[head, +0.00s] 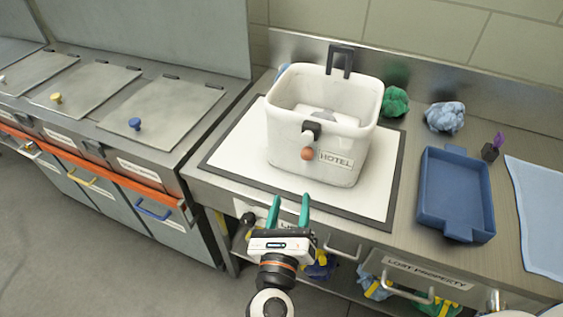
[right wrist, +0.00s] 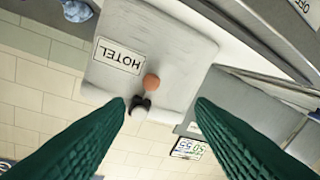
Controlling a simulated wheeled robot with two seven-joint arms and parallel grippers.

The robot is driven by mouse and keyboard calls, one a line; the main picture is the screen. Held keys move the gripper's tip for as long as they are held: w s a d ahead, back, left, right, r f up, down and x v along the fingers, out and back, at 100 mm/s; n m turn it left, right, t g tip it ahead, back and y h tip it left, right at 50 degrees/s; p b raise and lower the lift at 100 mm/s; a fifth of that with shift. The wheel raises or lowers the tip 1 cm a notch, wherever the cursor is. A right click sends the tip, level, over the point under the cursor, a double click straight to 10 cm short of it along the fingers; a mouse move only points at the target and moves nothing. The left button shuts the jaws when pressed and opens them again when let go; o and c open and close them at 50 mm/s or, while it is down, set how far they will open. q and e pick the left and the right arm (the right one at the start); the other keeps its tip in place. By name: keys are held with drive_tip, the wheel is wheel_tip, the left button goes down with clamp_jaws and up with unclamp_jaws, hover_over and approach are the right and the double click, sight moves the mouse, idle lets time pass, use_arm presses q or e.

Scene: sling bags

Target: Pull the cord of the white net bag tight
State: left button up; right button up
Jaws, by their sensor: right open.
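The white bag (head: 325,125) stands upright and open-topped on a white, dark-edged mat (head: 230,160), with a HOTEL label (head: 336,160) on its front. On that front are a black cord stopper (head: 313,127) and an orange-brown ball (head: 307,154) just below it. In the right wrist view the bag (right wrist: 175,45) appears upside down, with the ball (right wrist: 151,82) and stopper (right wrist: 140,104) between the fingers. My right gripper (head: 290,199) is open and empty, in front of the bag, its green fingers pointing toward it. The cord itself is hard to make out. My left gripper is out of view.
A blue tray (head: 455,190) sits right of the mat. Green (head: 394,101) and light blue (head: 445,117) crumpled bundles lie behind. A black holder stands behind the bag. Lidded bins (head: 160,110) are at left.

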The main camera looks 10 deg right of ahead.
sight(306, 159)
drive_tip(key=w+d, duration=0.2)
drive_tip(key=w, duration=0.1)
drive_tip(key=w+d+m+p, duration=0.1)
drive_tip(key=w, duration=0.3)
drive_tip(key=w+d+r+m+p, duration=0.1)
drive_tip(key=w+d, duration=0.1)
drive_tip(key=w, duration=0.1)
drive_tip(key=shift+w+d+r+g, duration=0.1)
drive_tip(key=shift+w+d+g, duration=0.1)
drive_tip(key=shift+d+g, duration=0.15)
clamp_jaws()
